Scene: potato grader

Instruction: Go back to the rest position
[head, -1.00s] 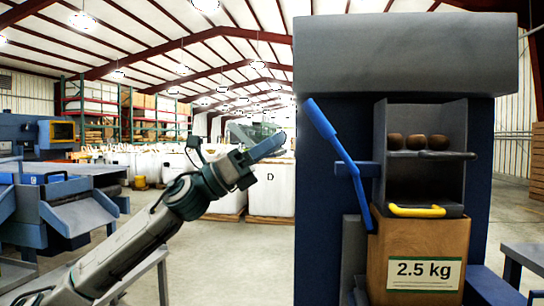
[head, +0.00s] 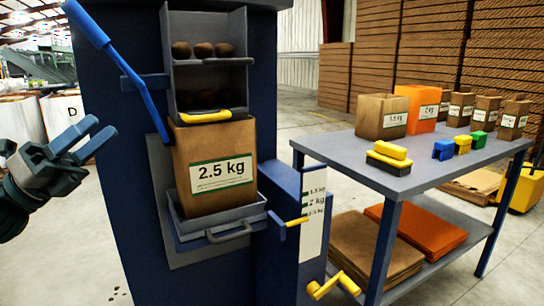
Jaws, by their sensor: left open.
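My left gripper (head: 82,140) is at the left edge of the head view, open and empty. It is apart from the blue grader machine, to the left of its blue lever (head: 122,70). My right gripper does not show. The brown 2.5 kg bag (head: 215,185) stands upright in a grey tray (head: 222,232) on the machine. Above it, several potatoes (head: 203,50) sit on a shelf in the grey chute, and a yellow handle (head: 206,117) is at the chute's lower edge.
A grey table (head: 425,172) at the right bears brown bags, an orange bag (head: 423,107), a yellow brush (head: 388,158) and small coloured blocks. Its lower shelf holds flat brown and orange stacks. A yellow crank (head: 333,287) juts out low on the machine. Floor shows at the lower left.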

